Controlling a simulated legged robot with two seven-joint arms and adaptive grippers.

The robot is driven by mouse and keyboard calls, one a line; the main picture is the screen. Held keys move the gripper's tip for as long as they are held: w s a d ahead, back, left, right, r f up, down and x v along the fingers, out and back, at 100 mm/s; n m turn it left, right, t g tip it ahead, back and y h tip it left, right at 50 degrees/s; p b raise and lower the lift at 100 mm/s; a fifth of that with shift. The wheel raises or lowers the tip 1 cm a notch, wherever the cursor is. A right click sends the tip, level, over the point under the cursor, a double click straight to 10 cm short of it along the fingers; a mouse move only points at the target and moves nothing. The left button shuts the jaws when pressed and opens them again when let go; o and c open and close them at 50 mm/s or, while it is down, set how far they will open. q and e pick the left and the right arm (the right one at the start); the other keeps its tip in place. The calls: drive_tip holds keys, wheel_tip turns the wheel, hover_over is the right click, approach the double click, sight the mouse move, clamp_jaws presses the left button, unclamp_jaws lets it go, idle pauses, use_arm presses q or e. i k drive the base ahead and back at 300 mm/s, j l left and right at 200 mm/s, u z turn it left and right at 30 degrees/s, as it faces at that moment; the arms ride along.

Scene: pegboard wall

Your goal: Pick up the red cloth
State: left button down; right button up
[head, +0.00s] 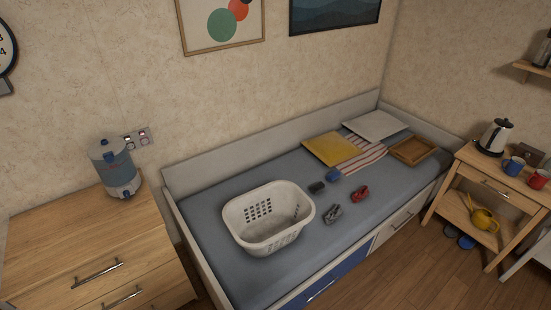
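A small crumpled red cloth (360,193) lies on the grey-blue bed (213,236), right of the white laundry basket. A crumpled grey cloth (333,213) lies just in front and to the left of it. A small blue item (333,175) and a dark item (317,187) lie behind it. The red cloth is apart from all of these. Neither of my grippers shows in the head view.
The white basket (301,206) stands on the bed and looks empty. A yellow cushion (330,148), a white pillow (375,125), a striped cloth (366,160) and a wooden tray (433,153) lie at the far end. A wooden dresser (50,243) stands left, a side table (468,158) right.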

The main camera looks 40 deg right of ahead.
sight(360, 194)
drive_tip(key=z, duration=2.15)
drive_tip(key=i+l, duration=0.2)
drive_tip(key=i, duration=0.2)
drive_tip(key=i+l+z, duration=0.1)
drive_tip(key=i+l, duration=0.15)
drive_tip(key=i, duration=0.15)
drive_tip(key=i+l, duration=0.15)
drive_tip(key=i, duration=0.2)
drive_tip(key=i+l+z, duration=0.1)
drive_tip(key=i, duration=0.3)
drive_tip(key=l, duration=0.1)
